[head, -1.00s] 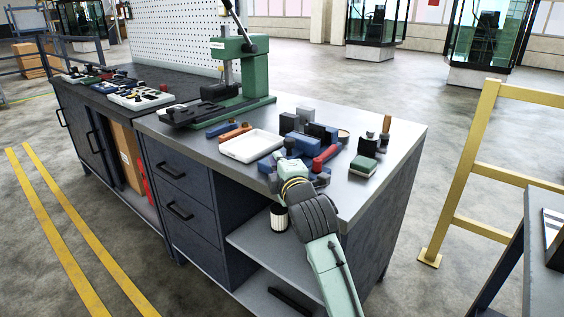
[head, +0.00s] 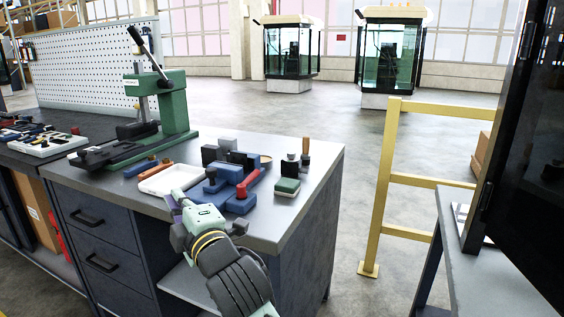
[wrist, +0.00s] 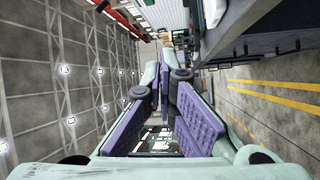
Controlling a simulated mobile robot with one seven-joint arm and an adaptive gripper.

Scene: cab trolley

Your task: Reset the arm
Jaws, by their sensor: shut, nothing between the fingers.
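My gripper (head: 178,197) is at the front edge of the grey workbench (head: 318,178) in the head view, in front of the white tray (head: 168,179). My pale green and dark grey arm reaches up to it from the bottom of the picture. In the wrist view the purple finger pads of my gripper (wrist: 168,72) meet at their far ends. Nothing shows between them. The wrist is rolled, so the workbench side is at the upper right of that view.
Blue and red blocks (head: 240,190) and a green-topped block (head: 287,187) lie on the bench. A green arbor press (head: 174,108) stands at the back left. A yellow railing (head: 384,190) stands right of the bench, with a dark panel (head: 525,150) further right. Open floor lies behind.

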